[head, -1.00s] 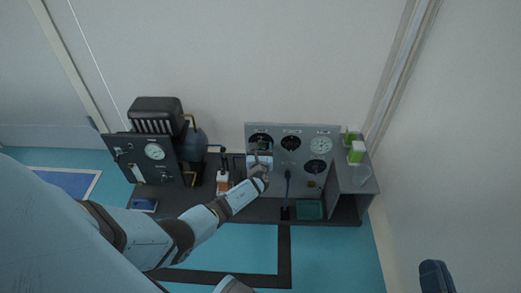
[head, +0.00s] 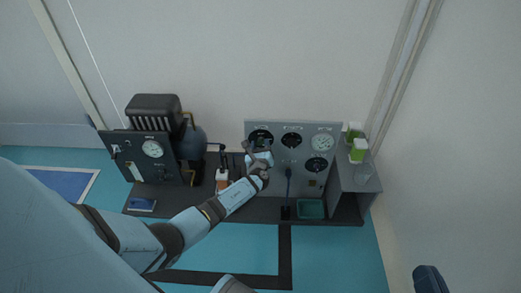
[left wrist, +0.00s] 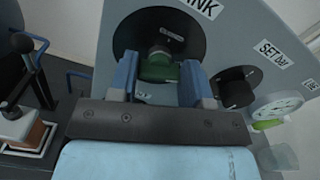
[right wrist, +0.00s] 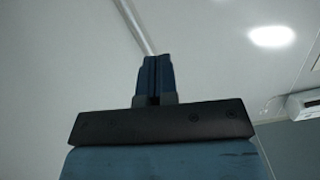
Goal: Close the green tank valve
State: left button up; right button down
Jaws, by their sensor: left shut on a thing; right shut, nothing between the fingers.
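The green tank valve (left wrist: 160,69) sits in front of a round black dial on the grey panel in the left wrist view, under a label ending in "NK". My left gripper (left wrist: 160,80) has its two blue fingers on either side of the valve and is shut on it. In the head view my left gripper (head: 254,148) is at the panel's upper left dial (head: 260,136) and hides the valve there. My right gripper (right wrist: 158,62) is shut and empty, raised before bare wall and ceiling.
The grey panel (head: 275,160) carries several dials and a gauge (head: 322,143). A dark machine with a gauge (head: 152,149) stands left. An orange-and-white block (head: 222,181) and a teal tray (head: 311,209) rest on the bench. Green-and-white items (head: 357,150) stand on the right shelf.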

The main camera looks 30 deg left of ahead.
pick_arm(q)
jog(key=shift+s+f+n+b, duration=0.15)
jog(key=shift+n+b, duration=1.45)
jog(key=shift+n, duration=2.05)
jog(key=shift+w+f+n+b, duration=0.1)
jog(key=shift+n+b, duration=1.45)
jog(key=shift+n, duration=2.1)
pick_arm(e)
jog(key=shift+w+d+n+t+y, duration=0.3)
jog(key=shift+w+d+n+t, duration=0.2)
jog(key=shift+w+n, duration=0.45)
jog(key=shift+w+d+n+t+y, duration=0.3)
jog(key=shift+w+d+n+t, duration=0.2)
jog(key=shift+n, duration=0.75)
jog(key=shift+w+f, duration=0.1)
pick_arm(q)
jog(key=o, duration=0.9)
jog(key=shift+s, duration=0.2)
pick_arm(e)
jog(key=shift+s+d, duration=0.1)
jog(key=shift+s, duration=0.1)
